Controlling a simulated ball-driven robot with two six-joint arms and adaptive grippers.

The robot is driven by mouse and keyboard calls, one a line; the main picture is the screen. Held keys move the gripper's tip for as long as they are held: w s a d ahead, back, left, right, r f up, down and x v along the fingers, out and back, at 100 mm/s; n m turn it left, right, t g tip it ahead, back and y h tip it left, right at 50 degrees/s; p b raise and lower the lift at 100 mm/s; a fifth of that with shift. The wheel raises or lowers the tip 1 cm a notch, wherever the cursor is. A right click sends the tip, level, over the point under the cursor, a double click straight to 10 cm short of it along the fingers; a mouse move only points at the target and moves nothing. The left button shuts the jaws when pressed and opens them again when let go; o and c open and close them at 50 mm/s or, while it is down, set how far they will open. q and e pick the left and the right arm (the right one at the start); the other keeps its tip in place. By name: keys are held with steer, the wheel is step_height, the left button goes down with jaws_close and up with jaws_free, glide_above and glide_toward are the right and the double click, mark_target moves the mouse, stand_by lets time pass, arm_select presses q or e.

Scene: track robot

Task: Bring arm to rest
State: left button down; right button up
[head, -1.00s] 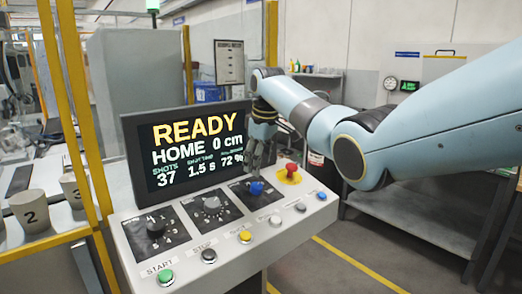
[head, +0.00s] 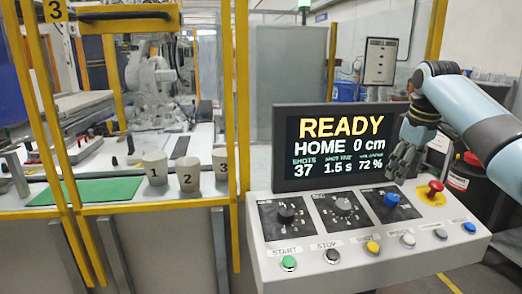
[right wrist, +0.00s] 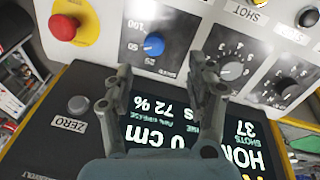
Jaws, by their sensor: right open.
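My right gripper (head: 402,160) is above the right part of the control panel (head: 262,240), close in front of the screen's right edge. In the right wrist view its two fingers (right wrist: 168,85) stand apart with nothing between them. The blue knob (head: 391,200) lies just below the gripper in the head view, and it also shows past the fingertips in the right wrist view (right wrist: 154,45). I cannot tell the exact gap, but no contact is visible. My right arm comes in from the right edge. My left gripper is not in view.
The screen (head: 340,145) reads READY, HOME 0 cm. A red emergency button (head: 435,187) sits right of the blue knob. Several push buttons, such as the green one (head: 289,263), line the panel's front. Yellow frame posts (head: 240,150) and numbered cups (head: 188,174) stand to the left.

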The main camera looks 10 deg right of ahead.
steer(key=shift+m, duration=0.3)
steer(key=s+a+f, duration=0.1)
steer(key=s+f, duration=0.2)
steer(key=s+a+f, duration=0.2)
steer(key=s+f, duration=0.2)
steer(key=s+a+f, duration=0.2)
steer(key=s+f, duration=0.2)
steer(key=shift+f, duration=0.2)
steer(key=s+a+m+t, duration=0.1)
steer(key=s+a, duration=0.3)
steer(key=s, duration=1.1)
steer(key=s+a+m, duration=0.2)
steer(key=s+a, duration=0.2)
steer(key=s, duration=1)
step_height(320, 180, down, 35)
steer(key=s+d+g+b, duration=0.2)
steer(key=d+b, duration=0.1)
steer(key=b, duration=0.6)
steer(key=s+f+b, duration=0.3)
steer(key=s+f, duration=0.6)
steer(key=f, duration=0.3)
steer(key=s+f+b, duration=0.4)
steer(key=s+f, duration=0.5)
steer(key=f, duration=0.3)
steer(key=shift+s+d+g+b, duration=0.3)
steer(key=shift+g, duration=0.1)
